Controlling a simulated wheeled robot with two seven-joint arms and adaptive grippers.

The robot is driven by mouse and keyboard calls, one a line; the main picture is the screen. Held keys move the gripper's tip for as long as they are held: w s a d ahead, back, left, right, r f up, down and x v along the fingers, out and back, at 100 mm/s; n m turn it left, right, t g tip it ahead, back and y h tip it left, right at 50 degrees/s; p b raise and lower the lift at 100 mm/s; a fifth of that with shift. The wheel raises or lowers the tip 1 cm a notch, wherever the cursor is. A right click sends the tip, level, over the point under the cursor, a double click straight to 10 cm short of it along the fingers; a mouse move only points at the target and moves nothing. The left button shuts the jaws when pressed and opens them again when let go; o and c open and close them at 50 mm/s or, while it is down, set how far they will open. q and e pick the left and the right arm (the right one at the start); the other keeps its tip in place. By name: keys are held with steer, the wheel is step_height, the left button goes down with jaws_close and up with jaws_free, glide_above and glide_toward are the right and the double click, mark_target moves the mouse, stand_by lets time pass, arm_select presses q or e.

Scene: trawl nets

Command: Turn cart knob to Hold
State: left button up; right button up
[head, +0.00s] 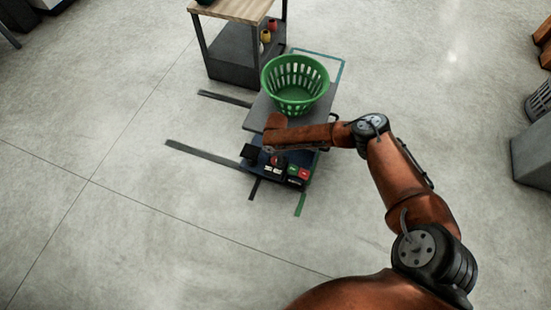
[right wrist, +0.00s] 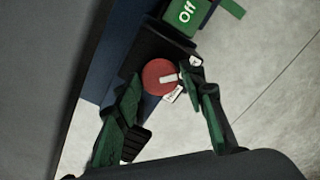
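The cart (head: 262,112) stands on the floor with a control panel at its near end. In the right wrist view, a round red knob (right wrist: 154,85) with a white mark sits on a dark panel. A green plate reading "Off" (right wrist: 185,12) is above it. A small white tag at the knob's lower right is too small to read. My right gripper (right wrist: 165,78) is open, with one finger on each side of the knob; a gap shows on the right, and I cannot tell whether the left fingertip touches. In the head view my right arm partly covers the panel. My left gripper is out of view.
A green basket (head: 296,88) stands on the cart. A wooden-topped table (head: 232,11) is behind it, with small yellow and red items on its lower shelf. Grey bins stand at the right edge. The floor in front and left is mostly clear, with dark strips.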

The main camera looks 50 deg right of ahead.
steer(key=c, duration=0.7)
steer(key=shift+c, duration=0.2)
